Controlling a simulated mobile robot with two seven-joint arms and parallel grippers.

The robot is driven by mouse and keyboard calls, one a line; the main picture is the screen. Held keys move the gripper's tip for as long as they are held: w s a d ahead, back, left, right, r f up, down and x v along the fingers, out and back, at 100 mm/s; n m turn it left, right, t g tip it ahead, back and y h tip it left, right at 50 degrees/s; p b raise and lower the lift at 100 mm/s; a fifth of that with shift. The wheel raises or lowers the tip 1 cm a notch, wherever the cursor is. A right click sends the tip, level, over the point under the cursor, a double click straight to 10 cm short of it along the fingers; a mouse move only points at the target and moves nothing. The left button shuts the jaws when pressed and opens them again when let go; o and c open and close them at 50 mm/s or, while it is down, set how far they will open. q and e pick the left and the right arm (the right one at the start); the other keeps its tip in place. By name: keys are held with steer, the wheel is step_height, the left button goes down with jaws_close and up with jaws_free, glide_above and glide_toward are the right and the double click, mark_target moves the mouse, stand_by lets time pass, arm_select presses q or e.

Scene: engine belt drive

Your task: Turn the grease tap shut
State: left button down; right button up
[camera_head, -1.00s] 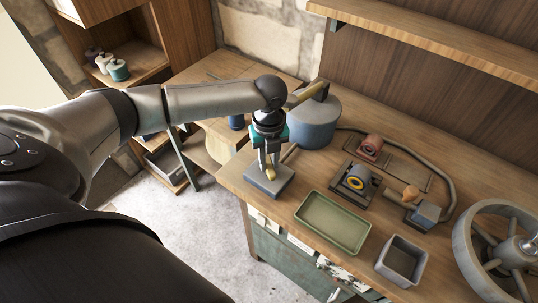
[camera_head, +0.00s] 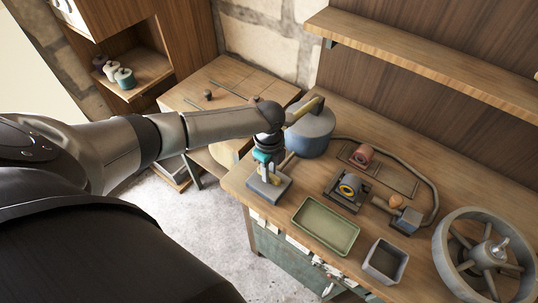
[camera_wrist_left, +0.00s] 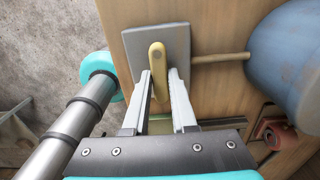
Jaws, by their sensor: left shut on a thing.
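The grease tap is a grey square block (camera_head: 268,189) at the near left corner of the workbench. It also shows in the left wrist view (camera_wrist_left: 172,45), with a yellow lever (camera_wrist_left: 157,62) on top. The lever points roughly down the wrist picture, away from the line of the thin pipe (camera_wrist_left: 220,57). This pipe runs from the block to the blue-grey drum (camera_head: 311,136). My left gripper (camera_wrist_left: 160,80) is above the block, its fingers on either side of the lever and shut on it. In the head view, the gripper (camera_head: 266,174) partly hides the lever. My right gripper is out of view.
A green tray (camera_head: 326,226) and a grey square bin (camera_head: 384,262) stand right of the block. Behind are a dark pulley mount (camera_head: 347,190), a reddish part (camera_head: 362,156) and a hose (camera_head: 428,178). A large spoked wheel (camera_head: 447,240) stands at the right.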

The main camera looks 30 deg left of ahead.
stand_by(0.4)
arm_select(q)
steer(key=c, duration=0.7)
jaws_free()
step_height(320, 180, up, 15)
steer(key=shift+r+p, duration=0.2)
steer(key=shift+p, duration=0.4)
steer(key=shift+f, duration=0.1)
